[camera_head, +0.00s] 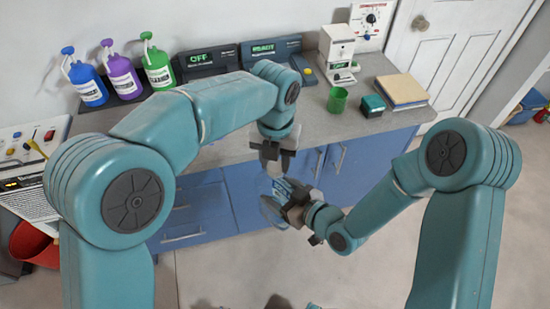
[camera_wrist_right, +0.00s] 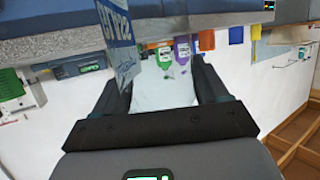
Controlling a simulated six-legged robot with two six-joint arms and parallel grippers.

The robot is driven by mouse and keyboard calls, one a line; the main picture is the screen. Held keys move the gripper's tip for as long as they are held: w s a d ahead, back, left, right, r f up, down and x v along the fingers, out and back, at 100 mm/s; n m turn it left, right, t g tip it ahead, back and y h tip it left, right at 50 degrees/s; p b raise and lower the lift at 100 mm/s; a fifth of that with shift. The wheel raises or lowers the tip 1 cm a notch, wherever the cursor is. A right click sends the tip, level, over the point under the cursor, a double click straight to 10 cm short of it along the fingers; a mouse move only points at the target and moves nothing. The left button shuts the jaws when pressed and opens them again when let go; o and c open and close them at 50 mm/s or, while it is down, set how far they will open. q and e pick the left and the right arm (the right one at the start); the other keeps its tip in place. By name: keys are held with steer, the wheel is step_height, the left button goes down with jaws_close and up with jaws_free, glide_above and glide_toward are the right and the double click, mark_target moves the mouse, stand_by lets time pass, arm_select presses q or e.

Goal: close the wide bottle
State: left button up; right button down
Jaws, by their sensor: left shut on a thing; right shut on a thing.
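The wide bottle (camera_head: 271,207) looks clear with a blue label and is held tilted in the air in front of the blue cabinets. My right gripper (camera_head: 289,196) is shut on it. In the right wrist view its blue lettered label (camera_wrist_right: 120,38) stands at the upper left, and its clear body is hard to tell from the pale wall behind. My left gripper (camera_head: 271,165) points down just above the bottle, shut on a small greyish piece, apparently the lid. Its edges are hard to make out, and I cannot tell whether it touches the bottle.
The counter (camera_head: 300,115) runs behind both grippers. It holds blue, purple and green pump bottles (camera_head: 158,70), dark display devices (camera_head: 207,62), a white machine (camera_head: 338,52), a green cup (camera_head: 337,99), a dark green box (camera_head: 372,105) and a book (camera_head: 402,91).

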arm_select(q)
steer(key=o, duration=1)
steer(key=shift+r, duration=2.3)
steer(key=shift+c, duration=0.4)
